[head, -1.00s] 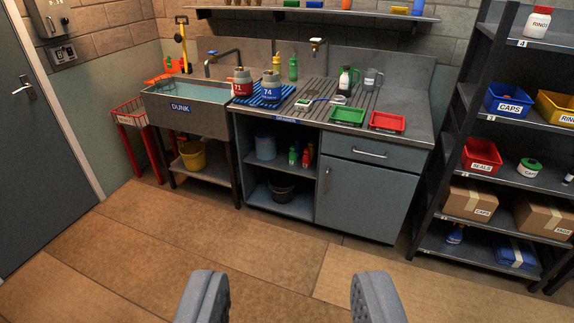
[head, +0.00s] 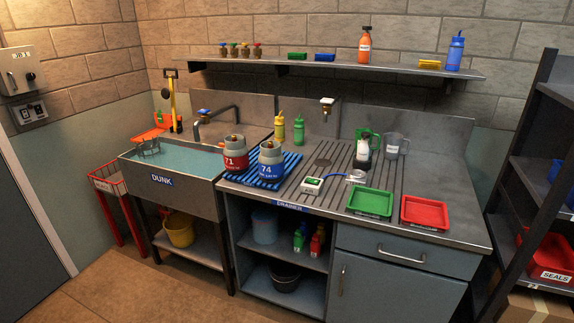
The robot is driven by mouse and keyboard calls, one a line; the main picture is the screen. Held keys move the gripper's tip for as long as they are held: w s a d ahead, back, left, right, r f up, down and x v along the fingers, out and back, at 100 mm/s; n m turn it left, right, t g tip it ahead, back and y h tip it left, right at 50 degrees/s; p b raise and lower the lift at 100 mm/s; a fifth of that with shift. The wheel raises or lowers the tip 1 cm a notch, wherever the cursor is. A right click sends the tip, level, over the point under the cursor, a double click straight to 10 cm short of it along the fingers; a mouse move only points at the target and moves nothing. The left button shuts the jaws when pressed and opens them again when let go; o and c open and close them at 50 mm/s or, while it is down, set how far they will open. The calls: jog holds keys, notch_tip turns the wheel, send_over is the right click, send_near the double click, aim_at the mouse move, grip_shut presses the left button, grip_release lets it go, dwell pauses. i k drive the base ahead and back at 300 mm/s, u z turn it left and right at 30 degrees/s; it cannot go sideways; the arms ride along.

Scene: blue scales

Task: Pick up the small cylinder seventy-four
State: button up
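The small cylinder seventy-four (head: 271,164) has a blue body marked 74 and a grey top. It stands upright on a blue ribbed mat (head: 292,167) on the steel drainer counter. Cylinder seventy-one (head: 235,156), with a red band, stands close to its left on the same mat. The counter is ahead of me, some way off. My gripper is out of the picture now, so its state does not show.
A water-filled sink (head: 178,160) marked DUNK is left of the mat. A small white device (head: 312,184), a green tray (head: 369,202) and a red tray (head: 424,212) lie to the right. A shelf (head: 340,67) hangs above the counter. A dark rack (head: 525,150) stands at the right.

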aim_at(271, 166)
jog(key=i, duration=3.15)
jog(key=u, duration=0.05)
